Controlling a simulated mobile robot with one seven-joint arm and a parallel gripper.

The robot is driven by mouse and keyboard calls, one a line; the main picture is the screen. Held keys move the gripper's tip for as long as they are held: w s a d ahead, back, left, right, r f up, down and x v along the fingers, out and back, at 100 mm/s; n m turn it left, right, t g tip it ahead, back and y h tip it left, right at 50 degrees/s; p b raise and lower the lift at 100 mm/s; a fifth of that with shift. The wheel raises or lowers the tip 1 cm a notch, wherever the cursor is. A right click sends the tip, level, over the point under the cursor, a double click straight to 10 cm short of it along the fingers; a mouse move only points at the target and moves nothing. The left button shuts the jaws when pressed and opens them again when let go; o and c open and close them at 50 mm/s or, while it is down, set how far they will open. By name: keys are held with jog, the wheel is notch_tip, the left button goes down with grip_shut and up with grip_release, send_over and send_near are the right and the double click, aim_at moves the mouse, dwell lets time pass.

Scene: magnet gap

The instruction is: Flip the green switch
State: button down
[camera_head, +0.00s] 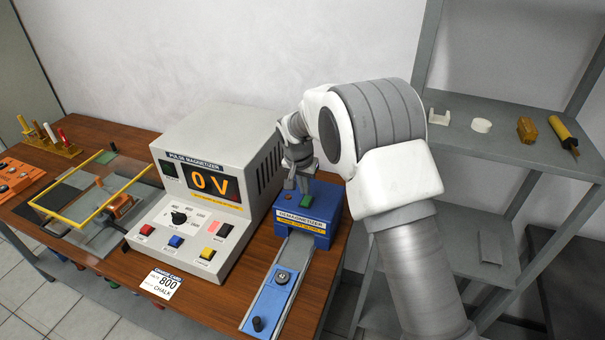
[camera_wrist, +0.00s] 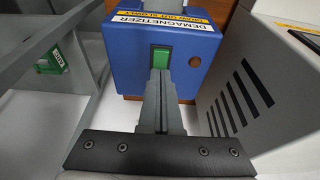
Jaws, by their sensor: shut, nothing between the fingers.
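The green switch (camera_head: 306,201) sits on the top of the blue demagnetizer box (camera_head: 322,236). In the wrist view the green switch (camera_wrist: 160,57) shows in a dark surround on the blue face (camera_wrist: 132,75), below the DEMAGNETIZER label. My gripper (camera_head: 292,186) reaches down over the box, close to the switch. In the wrist view my gripper's fingers (camera_wrist: 161,76) are together and empty. Their tips overlap the lower edge of the switch. I cannot tell whether they touch it. The lower part of the switch is hidden behind them.
The grey pulse magnetizer (camera_head: 225,165) stands close on the left, its display reading 0 V. A rail with a blue sled (camera_head: 272,300) runs forward from the box. A grey shelf (camera_head: 500,140) with small items is on the right. A small dark round part (camera_wrist: 195,62) sits beside the switch.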

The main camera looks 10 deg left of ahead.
aim_at(305, 203)
jog(key=shift+s+f, duration=0.1)
jog(key=shift+f, duration=1.65)
jog(key=shift+f, duration=0.1)
jog(key=shift+s+f+t+b, duration=0.1)
jog(key=shift+f+t+b, duration=0.25)
jog(key=shift+b, duration=0.7)
jog(key=shift+r, duration=0.25)
jog(key=shift+w, duration=0.2)
jog(key=shift+w+d+r, duration=0.1)
jog(key=shift+w+r, duration=0.25)
jog(key=shift+w, duration=0.2)
jog(key=shift+r+p, duration=0.1)
jog(key=shift+p, duration=0.2)
